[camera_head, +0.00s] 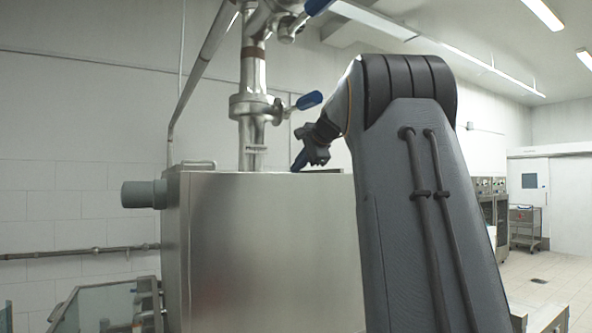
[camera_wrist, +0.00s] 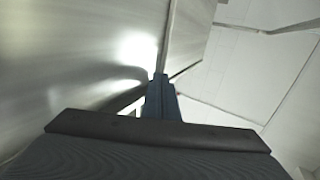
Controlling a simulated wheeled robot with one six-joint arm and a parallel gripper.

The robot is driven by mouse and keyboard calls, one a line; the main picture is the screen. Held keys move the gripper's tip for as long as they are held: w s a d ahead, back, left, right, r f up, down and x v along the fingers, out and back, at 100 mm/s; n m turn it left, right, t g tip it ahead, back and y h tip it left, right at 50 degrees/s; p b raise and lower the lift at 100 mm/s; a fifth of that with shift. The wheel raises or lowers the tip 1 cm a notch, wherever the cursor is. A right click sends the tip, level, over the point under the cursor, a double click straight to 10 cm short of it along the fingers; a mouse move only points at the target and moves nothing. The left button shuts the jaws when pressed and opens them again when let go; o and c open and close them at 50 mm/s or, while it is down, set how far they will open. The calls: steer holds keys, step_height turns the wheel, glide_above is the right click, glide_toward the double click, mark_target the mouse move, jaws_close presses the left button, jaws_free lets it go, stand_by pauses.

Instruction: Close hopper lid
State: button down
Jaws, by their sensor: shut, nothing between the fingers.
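The hopper (camera_head: 265,245) is a large stainless steel box in the middle of the head view. A pale handle-like bar (camera_head: 198,165) shows at its top left edge. The lid cannot be clearly told apart from the box, as the hopper's top is seen nearly edge-on. My gripper (camera_head: 298,166) is shut and empty, tilted down at the hopper's top edge, right of the pipe. In the wrist view my gripper (camera_wrist: 158,78) points at a brushed metal surface (camera_wrist: 80,60) with a straight edge. Whether the fingertips touch it cannot be told.
A vertical steel pipe (camera_head: 253,90) with a blue-handled valve (camera_head: 308,100) comes down to the hopper's top, close left of my gripper. A grey pipe stub (camera_head: 143,194) sticks out of the hopper's left side. Open floor (camera_head: 565,275) lies at the far right.

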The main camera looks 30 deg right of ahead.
steer(key=b+v, duration=0.1)
steer(key=v, duration=0.2)
steer(key=b+v, duration=0.1)
steer(key=v, duration=0.2)
steer(key=b+v, duration=0.2)
steer(key=v, duration=0.2)
steer(key=shift+s+f, duration=0.25)
steer(key=shift+f, duration=0.15)
steer(key=shift+v, duration=0.9)
steer(key=shift+a, duration=0.1)
